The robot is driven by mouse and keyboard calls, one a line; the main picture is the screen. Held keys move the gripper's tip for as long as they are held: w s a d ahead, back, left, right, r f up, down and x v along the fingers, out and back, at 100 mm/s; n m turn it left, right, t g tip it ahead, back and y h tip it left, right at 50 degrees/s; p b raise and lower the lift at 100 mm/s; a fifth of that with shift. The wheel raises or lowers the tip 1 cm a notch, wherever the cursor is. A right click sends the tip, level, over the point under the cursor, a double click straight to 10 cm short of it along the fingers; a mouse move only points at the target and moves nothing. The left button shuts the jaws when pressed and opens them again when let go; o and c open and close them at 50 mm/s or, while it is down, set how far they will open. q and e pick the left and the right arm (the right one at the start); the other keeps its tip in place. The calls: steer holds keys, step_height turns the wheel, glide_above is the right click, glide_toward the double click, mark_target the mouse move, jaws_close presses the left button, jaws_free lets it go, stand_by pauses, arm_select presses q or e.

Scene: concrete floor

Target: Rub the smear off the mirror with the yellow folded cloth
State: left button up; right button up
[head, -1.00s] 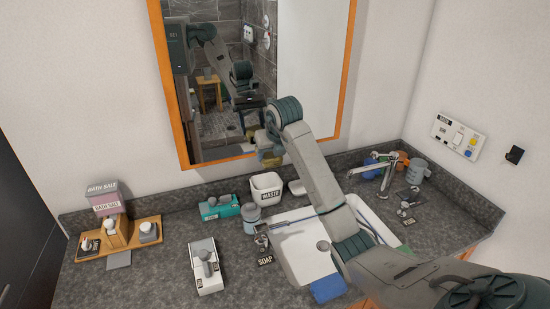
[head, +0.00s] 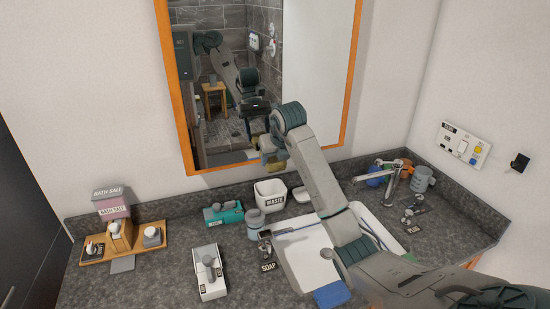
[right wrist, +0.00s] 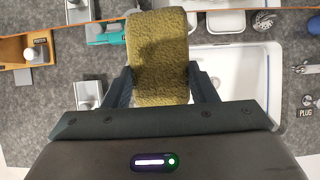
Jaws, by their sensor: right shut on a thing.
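The mirror (head: 318,70) hangs on the wall in an orange wooden frame. My right gripper (head: 266,150) is in front of the mirror's lower edge, partly hidden behind its own wrist. In the right wrist view the yellow folded cloth (right wrist: 160,55) is clamped between the two fingers of this gripper (right wrist: 160,88) and extends forward past them. I cannot tell whether the cloth touches the glass. I cannot make out a smear on the mirror; the arm and its reflection cover part of the glass. My left gripper is not in view.
Below are a grey counter (head: 150,285) and white sink (head: 300,265). A waste cup (head: 270,193), teal box (head: 223,213), soap dispenser (head: 265,250) and tap (head: 392,180) stand around it. A wooden tray (head: 93,255) with bath salt is at left. A switch panel (head: 465,145) is at right.

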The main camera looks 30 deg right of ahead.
steer(key=shift+s+d, duration=0.15)
steer(key=shift+d, duration=1.05)
steer(key=shift+s+d+b, duration=0.6)
steer(key=shift+d+b, duration=0.25)
steer(key=shift+d, duration=3.65)
steer(key=shift+w+a+p, duration=0.3)
steer(key=shift+w+a, duration=0.2)
steer(key=shift+a, duration=1.4)
steer(key=shift+w+a+p, duration=0.3)
steer(key=shift+w+a, duration=0.15)
steer(key=shift+a, duration=1.4)
steer(key=shift+w+a+p, duration=0.3)
steer(key=shift+w+a, duration=0.2)
steer(key=shift+a, duration=1.4)
